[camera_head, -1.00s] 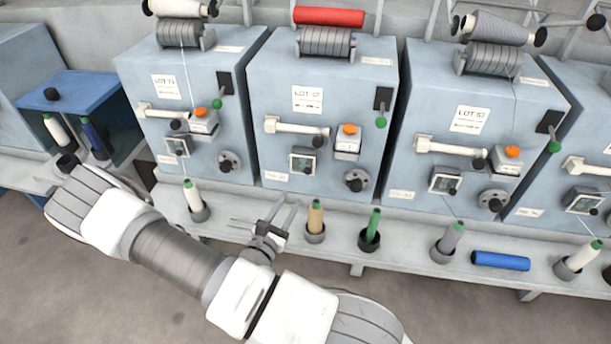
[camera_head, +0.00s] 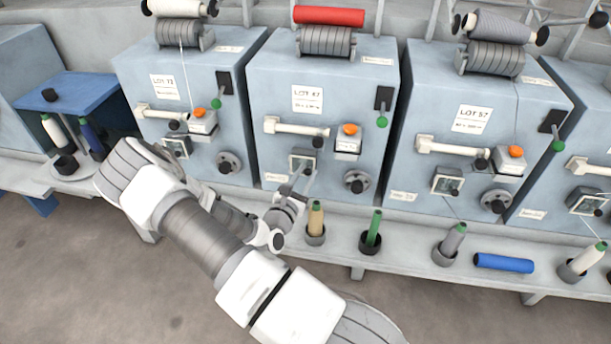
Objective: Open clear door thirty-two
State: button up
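Small framed clear doors with dark knobs sit on the fronts of the pale blue machines. One is on the LOT 47 machine (camera_head: 303,163), one on the left machine (camera_head: 176,147), one on the LOT 57 machine (camera_head: 447,181) and one at far right (camera_head: 585,202). They look shut. I cannot read a thirty-two on any small plate.
A shelf (camera_head: 400,250) below the machines bears a tan bobbin (camera_head: 316,217), a green bobbin (camera_head: 374,228), a grey bobbin (camera_head: 453,239) and a lying blue tube (camera_head: 503,263). White handles (camera_head: 295,126) and round black knobs (camera_head: 357,182) stick out near the doors.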

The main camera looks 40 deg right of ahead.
grip_shut()
dwell(1.3)
